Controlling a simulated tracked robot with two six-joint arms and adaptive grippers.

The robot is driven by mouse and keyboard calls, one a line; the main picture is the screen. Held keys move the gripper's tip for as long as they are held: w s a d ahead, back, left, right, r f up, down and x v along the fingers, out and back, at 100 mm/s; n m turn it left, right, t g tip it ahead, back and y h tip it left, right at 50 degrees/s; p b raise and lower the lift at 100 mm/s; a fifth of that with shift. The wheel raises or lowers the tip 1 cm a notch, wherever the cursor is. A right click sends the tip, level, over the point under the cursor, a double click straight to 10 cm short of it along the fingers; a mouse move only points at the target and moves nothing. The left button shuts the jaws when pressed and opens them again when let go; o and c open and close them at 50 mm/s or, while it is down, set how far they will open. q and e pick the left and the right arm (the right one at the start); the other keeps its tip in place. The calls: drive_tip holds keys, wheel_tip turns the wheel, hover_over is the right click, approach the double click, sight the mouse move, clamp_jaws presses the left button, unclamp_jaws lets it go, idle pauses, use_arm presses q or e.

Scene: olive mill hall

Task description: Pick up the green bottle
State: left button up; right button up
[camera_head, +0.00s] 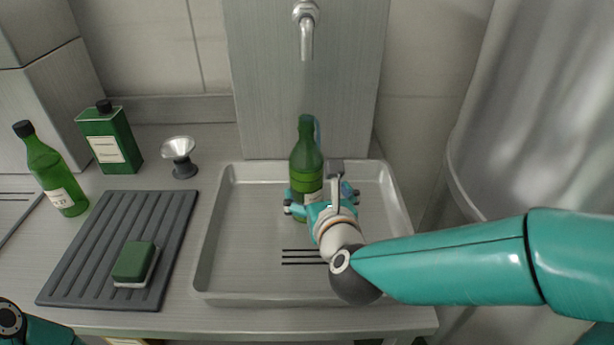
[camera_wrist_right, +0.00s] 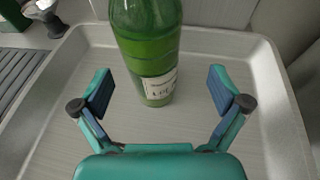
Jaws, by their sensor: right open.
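A green bottle (camera_head: 306,160) stands upright in the metal sink tray (camera_head: 219,255), below the tap. My right gripper (camera_head: 320,197) is just in front of it in the head view and hides part of its lower half. In the right wrist view the bottle (camera_wrist_right: 147,50) with its white label stands ahead, a little left of centre. The right gripper's fingers (camera_wrist_right: 162,92) are spread wide and empty, with clear space to either side of the bottle. A second green bottle (camera_head: 52,174) with a black cap stands on the counter at the far left. My left gripper does not show; only a bit of arm is at the lower left.
A square green can (camera_head: 110,140) stands behind a ribbed dark mat (camera_head: 80,245), which bears a green sponge (camera_head: 134,262). A small funnel-topped item (camera_head: 180,157) stands left of the tray. A tap (camera_head: 306,30) hangs above the bottle. A large metal vessel (camera_head: 540,120) is at the right.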

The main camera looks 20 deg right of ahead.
sight(307, 180)
drive_tip(key=x, duration=0.2)
drive_tip(key=a+p+x, duration=0.1)
drive_tip(key=x, duration=0.2)
drive_tip(key=shift+w, duration=0.2)
clamp_jaws()
drive_tip(key=shift+r, duration=0.15)
